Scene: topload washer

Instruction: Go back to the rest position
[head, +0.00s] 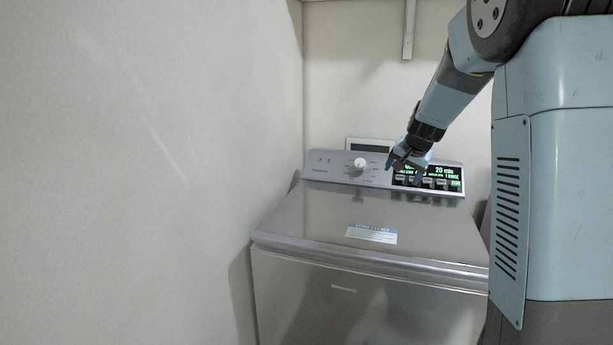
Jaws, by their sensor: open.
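My gripper (403,163) is open and appears empty. It is in front of or over the washer's control panel (318,171), between the white knob and the lit display; I cannot tell whether it touches the panel. My arm reaches down to it from the upper right. The topload washer (300,222) stands against the back wall with its lid closed. The white knob (360,163) is just left of my gripper. The lit display (445,171) shows green and white text, "20 min" among it, and my gripper hides its left end.
A plain wall (150,170) runs along the left, close to the washer. A blue and white label (371,234) lies on the lid. A bracket (408,30) hangs from a shelf high on the back wall. The space above the lid is clear.

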